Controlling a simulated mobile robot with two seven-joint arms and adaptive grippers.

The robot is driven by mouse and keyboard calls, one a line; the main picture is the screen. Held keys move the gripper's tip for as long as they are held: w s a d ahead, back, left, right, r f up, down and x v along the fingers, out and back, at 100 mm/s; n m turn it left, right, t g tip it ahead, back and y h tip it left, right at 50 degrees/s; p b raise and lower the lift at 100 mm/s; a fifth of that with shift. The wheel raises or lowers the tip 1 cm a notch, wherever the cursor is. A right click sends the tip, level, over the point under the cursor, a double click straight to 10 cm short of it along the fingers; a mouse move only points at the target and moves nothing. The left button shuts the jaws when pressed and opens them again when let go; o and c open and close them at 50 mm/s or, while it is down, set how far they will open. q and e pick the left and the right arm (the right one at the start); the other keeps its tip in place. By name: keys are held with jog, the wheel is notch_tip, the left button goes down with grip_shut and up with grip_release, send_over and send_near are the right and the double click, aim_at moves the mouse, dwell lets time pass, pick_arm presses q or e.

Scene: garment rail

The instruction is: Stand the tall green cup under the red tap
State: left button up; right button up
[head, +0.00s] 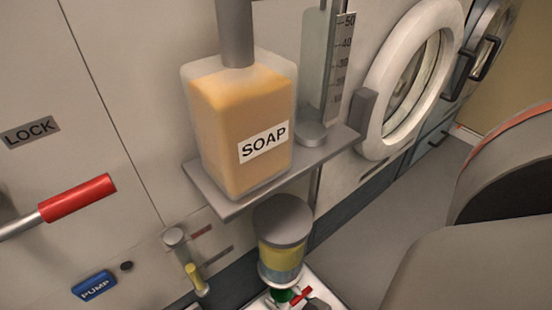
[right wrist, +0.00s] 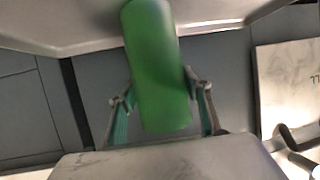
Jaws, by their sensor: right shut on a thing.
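The tall green cup (right wrist: 157,60) is a plain green cylinder in the right wrist view. My right gripper (right wrist: 160,98) is shut on it, with one finger on each side. I cannot tell from this view whether the cup is upright. In the head view a small red tap handle (head: 302,297) shows at the bottom edge, below a lidded clear container (head: 282,245) with yellow and blue contents. A small green part (head: 281,296) sits beside the red handle; I cannot tell what it belongs to. My left gripper is not in view.
A soap bottle (head: 240,125) and a measuring cylinder (head: 318,80) stand on a grey wall shelf (head: 232,205). A red-handled lever (head: 78,198) juts out at left, above a blue PUMP button (head: 94,285). A round white door (head: 412,80) is at right. Grey floor (head: 365,220) lies open beyond.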

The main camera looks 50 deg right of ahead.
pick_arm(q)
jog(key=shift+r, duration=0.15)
pick_arm(e)
jog(key=shift+w+r, duration=0.1)
jog(key=shift+w, duration=0.05)
jog(key=o, duration=0.8)
jog(key=shift+f, duration=0.2)
jog(key=o, duration=0.4)
jog(key=shift+c, duration=0.2)
jog(key=shift+r, duration=0.15)
pick_arm(q)
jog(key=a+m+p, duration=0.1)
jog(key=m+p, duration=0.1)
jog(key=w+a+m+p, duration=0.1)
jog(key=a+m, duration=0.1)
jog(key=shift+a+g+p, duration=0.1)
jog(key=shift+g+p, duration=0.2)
jog(key=shift+p, duration=0.1)
pick_arm(e)
jog(key=v, duration=1.2)
